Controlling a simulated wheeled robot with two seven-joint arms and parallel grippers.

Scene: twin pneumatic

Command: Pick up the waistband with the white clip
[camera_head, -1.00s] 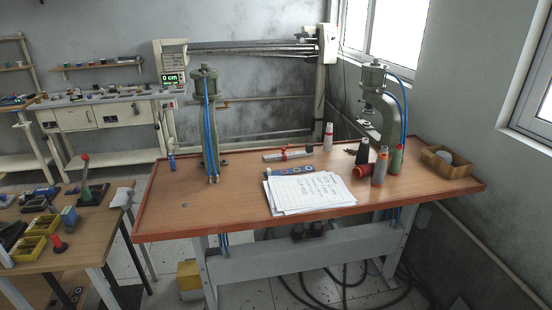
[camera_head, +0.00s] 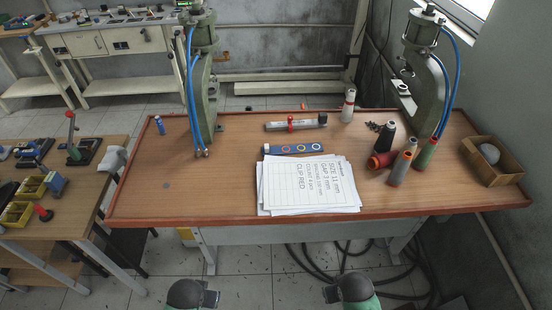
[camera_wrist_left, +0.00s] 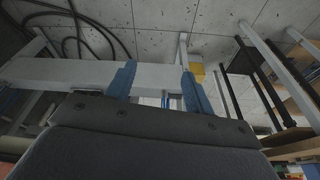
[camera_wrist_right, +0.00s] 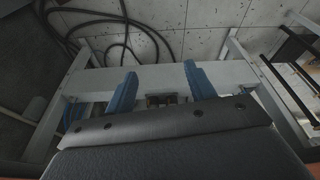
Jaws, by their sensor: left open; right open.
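I cannot make out a waistband with a white clip in any view. In the head view a pale bar with a red band (camera_head: 288,125) lies at the back of the table, and a blue strip with coloured rings (camera_head: 293,148) lies in front of it; neither clearly shows a white clip. My left gripper (camera_wrist_left: 158,70) is open and empty, its two blue fingers apart. My right gripper (camera_wrist_right: 160,70) is also open and empty. Both wrist views show the floor and a pale table-frame beam; dark ends of my arms show at the head view's bottom edge.
Printed sheets (camera_head: 307,184) lie at the table's front middle. Green presses with blue hoses stand at left (camera_head: 205,95) and right (camera_head: 428,80). Several thread cones (camera_head: 401,165) and a box (camera_head: 492,160) are on the right. The table's left front (camera_head: 150,195) is mostly clear.

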